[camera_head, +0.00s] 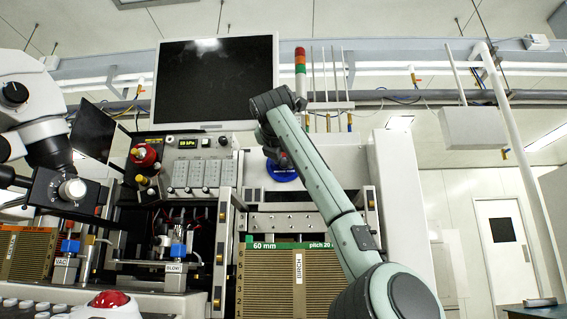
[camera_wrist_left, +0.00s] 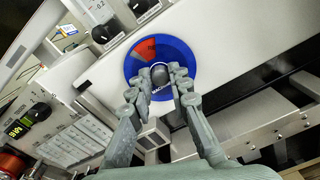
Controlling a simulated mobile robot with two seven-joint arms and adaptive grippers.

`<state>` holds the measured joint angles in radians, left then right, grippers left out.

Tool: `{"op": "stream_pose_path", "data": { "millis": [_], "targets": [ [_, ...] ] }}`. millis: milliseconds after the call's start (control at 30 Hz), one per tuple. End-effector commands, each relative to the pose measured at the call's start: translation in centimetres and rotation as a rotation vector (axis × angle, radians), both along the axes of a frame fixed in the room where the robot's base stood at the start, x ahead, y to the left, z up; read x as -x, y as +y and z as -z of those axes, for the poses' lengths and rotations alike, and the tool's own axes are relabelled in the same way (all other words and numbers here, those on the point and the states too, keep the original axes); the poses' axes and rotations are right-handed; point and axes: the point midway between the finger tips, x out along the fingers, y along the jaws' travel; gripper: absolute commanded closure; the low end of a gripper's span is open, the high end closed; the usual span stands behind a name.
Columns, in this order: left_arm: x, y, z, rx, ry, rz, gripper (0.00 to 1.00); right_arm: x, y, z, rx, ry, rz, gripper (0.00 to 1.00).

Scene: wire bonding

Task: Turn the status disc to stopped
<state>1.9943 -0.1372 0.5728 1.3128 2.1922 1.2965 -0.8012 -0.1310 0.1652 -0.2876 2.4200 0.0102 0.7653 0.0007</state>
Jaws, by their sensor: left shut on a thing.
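The status disc (camera_wrist_left: 184,56) is a round blue disc with a red sector at its upper left in the left wrist view. Lettering shows near its centre, partly covered. It sits on a white panel and has a dark knob (camera_wrist_left: 159,69) at its middle. My left gripper (camera_wrist_left: 160,76) has its two fingers on either side of the knob and is shut on it. In the head view the disc (camera_head: 283,176) shows as a blue patch beside my left forearm, which hides part of it. My right gripper is in neither view.
A control panel with a pressure display (camera_head: 206,142) and several knobs stands left of the disc. A dark monitor (camera_head: 215,80) is above. A signal tower (camera_head: 300,72) stands behind my arm. A slotted magazine (camera_head: 262,280) is below, and a microscope (camera_head: 38,115) is at far left.

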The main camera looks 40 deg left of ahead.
Motion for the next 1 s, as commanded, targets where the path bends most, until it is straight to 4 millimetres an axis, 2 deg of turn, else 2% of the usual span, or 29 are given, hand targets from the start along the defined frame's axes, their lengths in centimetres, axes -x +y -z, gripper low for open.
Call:
{"op": "stream_pose_path", "data": {
  "millis": [1000],
  "targets": [
    [-0.09, -0.04, 0.26, -0.685, 0.585, 0.001, 1.00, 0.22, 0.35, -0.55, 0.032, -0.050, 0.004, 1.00]
  ]
}}
